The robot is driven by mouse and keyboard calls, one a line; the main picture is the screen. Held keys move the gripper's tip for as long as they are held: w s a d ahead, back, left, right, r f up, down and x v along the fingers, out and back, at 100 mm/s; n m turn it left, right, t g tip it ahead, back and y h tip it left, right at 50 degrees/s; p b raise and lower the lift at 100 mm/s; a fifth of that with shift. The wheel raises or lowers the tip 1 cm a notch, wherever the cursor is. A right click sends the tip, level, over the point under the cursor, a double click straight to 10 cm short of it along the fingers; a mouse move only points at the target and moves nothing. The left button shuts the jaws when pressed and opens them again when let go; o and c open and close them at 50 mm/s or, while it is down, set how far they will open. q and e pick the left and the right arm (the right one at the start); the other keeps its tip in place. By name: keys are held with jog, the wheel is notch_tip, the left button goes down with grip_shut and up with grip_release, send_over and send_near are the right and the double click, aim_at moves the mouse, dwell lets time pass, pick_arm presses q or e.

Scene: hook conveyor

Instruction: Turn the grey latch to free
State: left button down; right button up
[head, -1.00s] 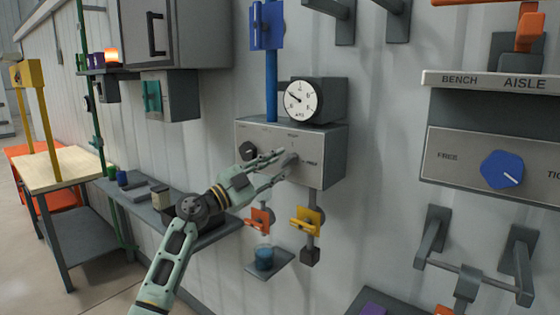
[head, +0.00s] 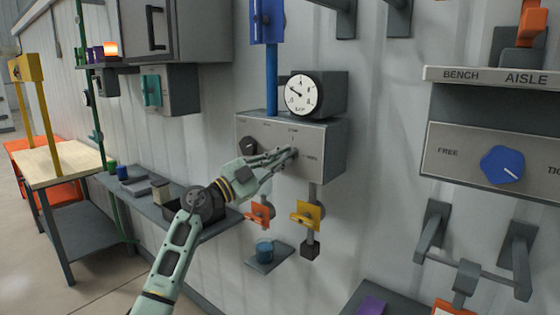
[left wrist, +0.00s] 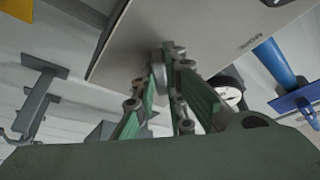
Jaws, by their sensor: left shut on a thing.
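The grey latch (head: 294,151) is a small turning piece on the front of the grey panel box (head: 325,165) below the round gauge. My left gripper (head: 285,158) reaches it from the left and is shut on it. The fingers cover most of the latch, so its exact angle is hard to tell. In the left wrist view the latch (left wrist: 158,76) shows as a small grey piece between the fingertips (left wrist: 163,82), against the panel face. The small lettering around it is too blurred to read surely. My right gripper is not in view.
A dark knob (head: 248,147) sits left on the same panel. The gauge (head: 300,95) and blue pipe (head: 271,85) stand above. Orange (head: 260,213) and yellow (head: 306,215) valve handles hang below. A blue knob (head: 502,165) is on another panel at right.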

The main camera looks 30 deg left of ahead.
pick_arm(q)
jog(key=shift+m, duration=0.5)
jog(key=shift+a+m+g, duration=0.1)
jog(key=shift+m+g, duration=0.2)
jog(key=m, duration=0.1)
jog(key=m+p, duration=0.1)
jog(key=m+g, duration=0.1)
jog(key=shift+r+h+p, duration=0.25)
jog(key=shift+h+p, duration=0.05)
jog(key=m+g+p, duration=0.1)
jog(key=m, duration=0.1)
jog(key=shift+a+r+m, duration=0.1)
jog(key=shift+m, duration=0.3)
jog(key=shift+m+g+p, duration=0.45)
jog(key=shift+m+g, duration=0.05)
jog(key=shift+m, duration=0.5)
jog(key=c, duration=1.8)
grip_release()
